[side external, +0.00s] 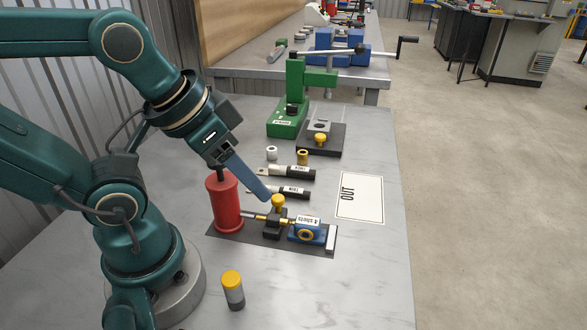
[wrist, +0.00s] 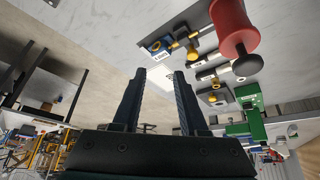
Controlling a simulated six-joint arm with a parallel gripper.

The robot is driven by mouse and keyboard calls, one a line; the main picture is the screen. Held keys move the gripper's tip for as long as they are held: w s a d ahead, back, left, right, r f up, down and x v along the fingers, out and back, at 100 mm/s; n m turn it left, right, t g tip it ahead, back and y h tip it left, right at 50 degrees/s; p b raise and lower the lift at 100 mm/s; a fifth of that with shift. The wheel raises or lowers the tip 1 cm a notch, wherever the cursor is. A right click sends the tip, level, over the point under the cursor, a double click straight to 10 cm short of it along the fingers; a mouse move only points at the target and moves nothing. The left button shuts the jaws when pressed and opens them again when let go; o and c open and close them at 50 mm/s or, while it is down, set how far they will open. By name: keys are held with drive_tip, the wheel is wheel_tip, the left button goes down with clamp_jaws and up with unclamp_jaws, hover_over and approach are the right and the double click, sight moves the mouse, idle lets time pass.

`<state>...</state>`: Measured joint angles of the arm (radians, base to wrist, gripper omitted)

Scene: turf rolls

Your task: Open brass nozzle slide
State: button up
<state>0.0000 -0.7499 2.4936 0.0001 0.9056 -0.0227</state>
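The brass nozzle slide appears to be the unit with a yellow-brass knob (side external: 278,203) on a black block, beside a blue block (side external: 303,235) with a white label. The knob (wrist: 192,53) shows there beyond and right of the tips, with the red cylinder (wrist: 235,28) farther right.
Two black-handled tools (side external: 292,192) lie behind the unit. A white OUT sheet (side external: 360,197) lies at the right. A green press (side external: 292,105) and a dark fixture (side external: 322,139) stand farther back. A yellow-capped tube (side external: 232,288) stands in front. The front-right table is clear.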

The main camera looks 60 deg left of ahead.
drive_tip(key=shift+o, duration=0.6)
drive_tip(key=w, duration=0.1)
drive_tip(key=w+n, duration=0.1)
drive_tip(key=w+a+r+g, duration=0.1)
drive_tip(key=shift+w+a+n, duration=0.1)
drive_tip(key=shift+w+n, duration=0.05)
drive_tip(key=shift+n, duration=0.25)
drive_tip(key=n+g, duration=0.4)
hover_over(278, 197)
wheel_tip(278, 197, down, 7)
drive_tip(key=shift+w+f, duration=0.1)
drive_tip(key=shift+f+g, duration=0.3)
drive_tip(key=shift+f, duration=2.5)
clamp_jaws()
